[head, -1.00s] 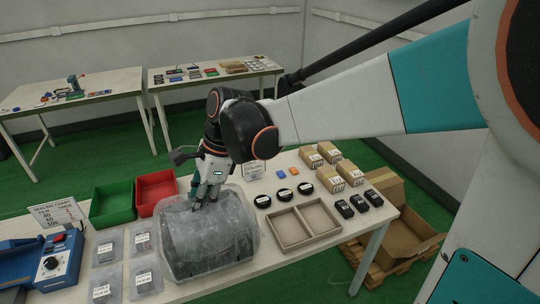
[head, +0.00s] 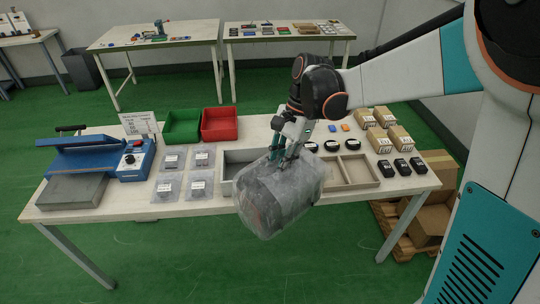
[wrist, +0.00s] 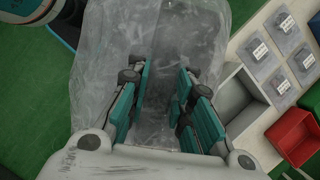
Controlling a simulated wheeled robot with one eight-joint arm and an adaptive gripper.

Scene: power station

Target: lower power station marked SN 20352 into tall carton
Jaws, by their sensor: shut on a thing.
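My gripper (head: 283,150) is shut on a large dark, boxy thing in a cloudy clear plastic bag (head: 282,198), which looks like the power station. It hangs tilted at the table's front edge, covering part of the grey divided tray. In the wrist view, the teal fingers of my gripper (wrist: 158,100) are sunk in the bag's wrinkled film (wrist: 150,35). No SN marking can be read through the film. A brown cardboard carton (head: 432,226) stands on the floor right of the table, partly hidden by the table and my own body.
The white table (head: 130,205) holds a blue sealer (head: 105,160), flat bagged packs (head: 170,187), green (head: 182,127) and red (head: 219,124) bins, small boxes (head: 382,117) and black items (head: 401,168). A wooden pallet (head: 400,250) lies under the carton. Green floor in front is clear.

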